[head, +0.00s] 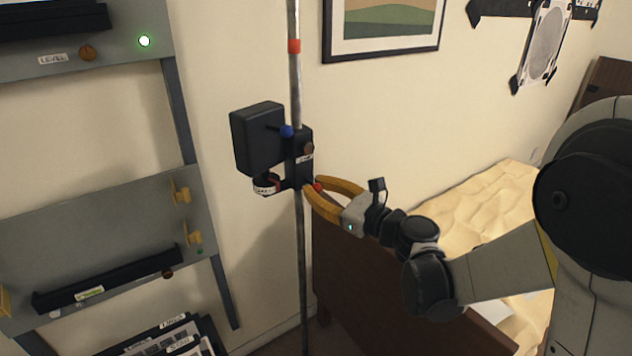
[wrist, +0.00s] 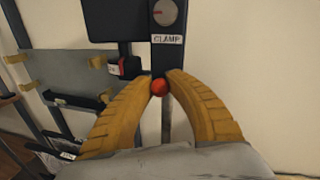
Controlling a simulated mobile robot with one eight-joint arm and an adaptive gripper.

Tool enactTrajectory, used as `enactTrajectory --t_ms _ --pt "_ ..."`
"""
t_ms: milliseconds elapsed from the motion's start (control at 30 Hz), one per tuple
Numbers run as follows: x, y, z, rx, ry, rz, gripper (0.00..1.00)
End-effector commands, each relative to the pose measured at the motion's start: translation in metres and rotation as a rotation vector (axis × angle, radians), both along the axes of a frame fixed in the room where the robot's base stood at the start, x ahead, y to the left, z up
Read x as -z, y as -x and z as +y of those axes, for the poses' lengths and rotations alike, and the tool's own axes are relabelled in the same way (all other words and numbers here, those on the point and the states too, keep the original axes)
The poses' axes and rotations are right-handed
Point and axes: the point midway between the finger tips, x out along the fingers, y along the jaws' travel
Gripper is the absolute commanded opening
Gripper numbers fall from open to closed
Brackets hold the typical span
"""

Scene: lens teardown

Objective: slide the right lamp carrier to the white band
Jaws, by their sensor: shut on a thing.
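The lamp carrier (head: 301,160) is a black block on an upright metal pole (head: 298,95), with a black box-shaped lamp (head: 257,138) on its left. It has a blue knob (head: 287,131), a dial and a label; in the wrist view the label reads CLAMP (wrist: 167,40). My gripper (head: 316,187), with yellow fingers, comes in from the right and is shut on the carrier's small red knob (wrist: 160,86). I see no white band on the pole.
A grey shelf rack (head: 100,235) with brackets and black bars stands at left. A framed picture (head: 383,48) hangs on the wall behind. The pole above the carrier is clear.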

Motion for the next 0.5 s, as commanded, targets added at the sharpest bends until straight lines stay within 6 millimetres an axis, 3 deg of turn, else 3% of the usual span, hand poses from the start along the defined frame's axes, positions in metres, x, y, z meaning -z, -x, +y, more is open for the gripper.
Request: enactTrajectory --t_ms 33,200,500 --pt "0.012 0.000 0.000 0.000 0.000 0.000 0.00" --pt "0.025 0.000 0.000 0.000 0.000 0.000 0.00" --pt "0.028 0.000 0.000 0.000 0.000 0.000 0.00"
